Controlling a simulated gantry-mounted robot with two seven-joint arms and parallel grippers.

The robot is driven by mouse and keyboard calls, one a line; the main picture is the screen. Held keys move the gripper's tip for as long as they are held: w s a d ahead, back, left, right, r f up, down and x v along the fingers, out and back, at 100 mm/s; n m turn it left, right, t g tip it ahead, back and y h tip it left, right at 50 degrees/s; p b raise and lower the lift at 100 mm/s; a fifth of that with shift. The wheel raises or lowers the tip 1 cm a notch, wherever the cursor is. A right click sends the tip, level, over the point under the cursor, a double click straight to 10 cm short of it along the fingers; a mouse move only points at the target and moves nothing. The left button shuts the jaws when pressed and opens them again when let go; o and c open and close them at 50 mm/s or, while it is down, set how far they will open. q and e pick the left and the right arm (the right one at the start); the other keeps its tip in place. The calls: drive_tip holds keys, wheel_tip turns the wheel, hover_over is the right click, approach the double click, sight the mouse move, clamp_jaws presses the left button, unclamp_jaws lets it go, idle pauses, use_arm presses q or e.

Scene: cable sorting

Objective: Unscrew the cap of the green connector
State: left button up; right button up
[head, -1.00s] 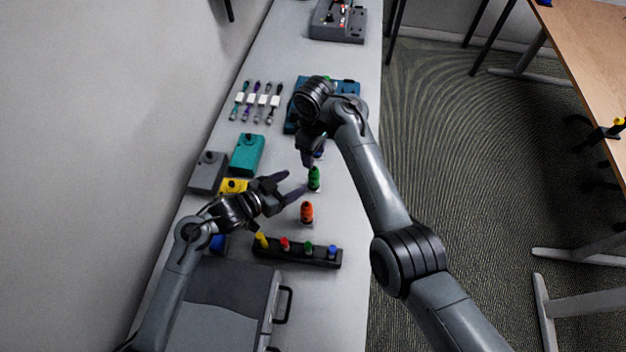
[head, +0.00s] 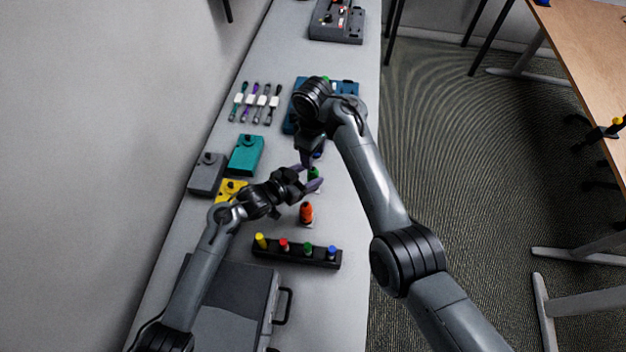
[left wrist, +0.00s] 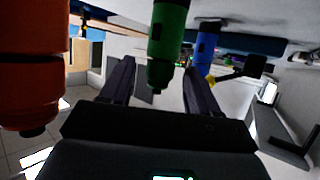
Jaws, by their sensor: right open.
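The green connector (head: 314,173) stands upright on the table, partly hidden by my left gripper. My left gripper (head: 309,178) is open, with its fingers on either side of the green connector. In the left wrist view the green connector (left wrist: 168,45) shows between the two spread fingers (left wrist: 158,68), with gaps on both sides. My right gripper (head: 308,159) is open just beyond the green connector, its fingers partly hidden by its wrist. I cannot tell whether it touches the connector.
An orange connector (head: 307,213) stands close in front of the green one; a blue connector (head: 319,154) is just behind. A black rack (head: 297,255) holds several coloured caps. Yellow (head: 231,187), grey (head: 207,173) and teal (head: 246,154) boxes line the left side.

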use_arm(q)
clamp_jaws()
drive_tip(key=shift+o, duration=0.8)
unclamp_jaws()
drive_tip(key=p+v, duration=0.1)
drive_tip(key=v, duration=1)
drive_tip(key=shift+f, duration=0.1)
